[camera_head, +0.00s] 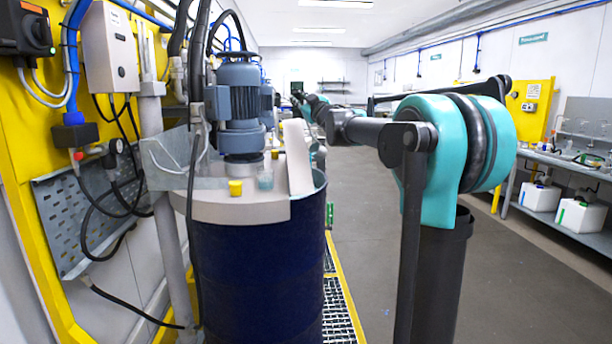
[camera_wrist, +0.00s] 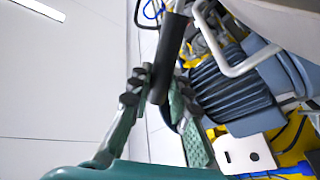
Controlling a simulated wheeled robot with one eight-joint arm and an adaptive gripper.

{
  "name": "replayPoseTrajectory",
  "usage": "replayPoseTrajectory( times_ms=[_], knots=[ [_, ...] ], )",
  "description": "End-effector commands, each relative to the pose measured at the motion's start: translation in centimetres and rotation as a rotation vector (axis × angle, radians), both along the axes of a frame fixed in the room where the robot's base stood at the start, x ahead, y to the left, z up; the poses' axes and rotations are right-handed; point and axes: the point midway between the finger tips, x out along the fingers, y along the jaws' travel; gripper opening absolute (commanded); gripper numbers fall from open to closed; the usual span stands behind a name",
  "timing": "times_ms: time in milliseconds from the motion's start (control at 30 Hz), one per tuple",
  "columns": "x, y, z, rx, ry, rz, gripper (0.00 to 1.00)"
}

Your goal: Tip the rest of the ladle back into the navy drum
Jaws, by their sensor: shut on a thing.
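The navy drum (camera_head: 255,270) stands left of centre in the head view, with a pale lid (camera_head: 225,208) on top. A pale flap (camera_head: 298,158) stands raised at the lid's right side. My gripper (camera_wrist: 160,92) is shut on a dark rod, which appears to be the ladle's handle (camera_wrist: 172,40), in the wrist view. In the head view my arm reaches away past the drum's right side; the gripper is small and unclear there. The drum's inside is hidden.
A blue-grey agitator motor (camera_head: 240,105) stands on the lid; it shows close to my gripper in the wrist view (camera_wrist: 232,90). A yellow cap (camera_head: 235,187) and a small clear cup (camera_head: 265,181) sit on the lid. Open floor (camera_head: 375,250) lies right of the drum.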

Motion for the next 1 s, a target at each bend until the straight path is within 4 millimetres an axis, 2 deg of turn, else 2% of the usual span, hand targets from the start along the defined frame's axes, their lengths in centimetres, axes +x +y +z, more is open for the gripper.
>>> replayPoseTrajectory(
  times_ms=[1000],
  knots=[
    [-1.3,2.2,2.1,-0.097,-0.061,0.001,0.0]
  ],
)
